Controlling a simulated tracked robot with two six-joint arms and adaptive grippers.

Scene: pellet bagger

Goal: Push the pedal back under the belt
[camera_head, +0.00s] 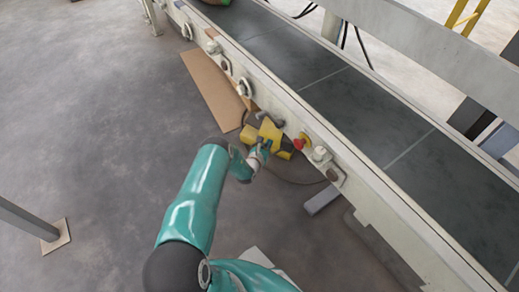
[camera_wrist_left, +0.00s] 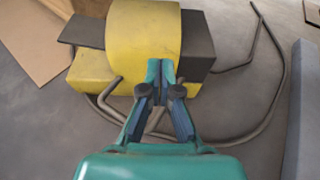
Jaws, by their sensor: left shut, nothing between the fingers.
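The pedal (camera_head: 271,133) is a yellow foot switch with dark parts. It sits on the floor at the near edge of the conveyor belt (camera_head: 367,107). In the left wrist view the pedal (camera_wrist_left: 145,35) shows its rounded yellow hood, with a dark plate at its left and a dark block at its right. My left gripper (camera_head: 262,147) is shut and empty. Its fingertips (camera_wrist_left: 160,70) are at the near face of the yellow hood; I cannot tell whether they touch. My right gripper is not in view.
A brown cardboard sheet (camera_head: 213,90) lies beside the belt frame, behind the pedal. A dark cable (camera_wrist_left: 268,75) loops on the floor around the pedal. A red button (camera_head: 301,142) is on the frame above. A grey post (camera_head: 30,222) stands at the left; open floor lies between.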

